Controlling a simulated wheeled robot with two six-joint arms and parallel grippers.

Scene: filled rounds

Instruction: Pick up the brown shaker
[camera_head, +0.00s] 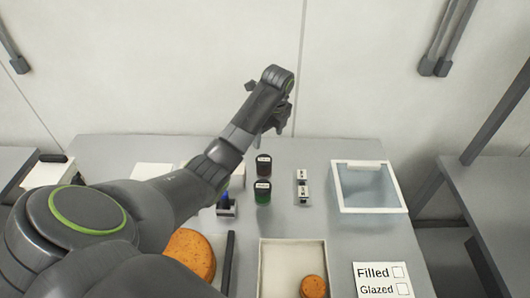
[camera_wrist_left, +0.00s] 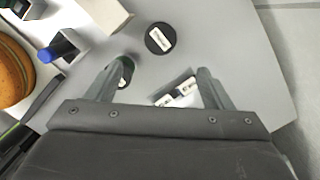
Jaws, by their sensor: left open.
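The brown shaker (camera_head: 263,166) stands upright on the grey table, behind the green shaker (camera_head: 262,193). Both have black tops with white labels. In the left wrist view, the brown shaker's round black top (camera_wrist_left: 159,39) lies beyond the fingertips, apart from them. The green shaker (camera_wrist_left: 125,70) is partly hidden by one finger there. My left gripper (camera_head: 272,118) is held above the back of the table, with its fingers apart and nothing between them. It also shows in the left wrist view (camera_wrist_left: 160,82). My right gripper is not in view.
Small black-and-white blocks (camera_head: 302,186) lie right of the shakers. A blue-topped item (camera_head: 225,202) stands to the left. A clear white-rimmed box (camera_head: 397,190), a large orange-brown round (camera_head: 191,254), a pale tray (camera_head: 265,265) with a smaller round and a checklist card (camera_head: 383,290) surround them.

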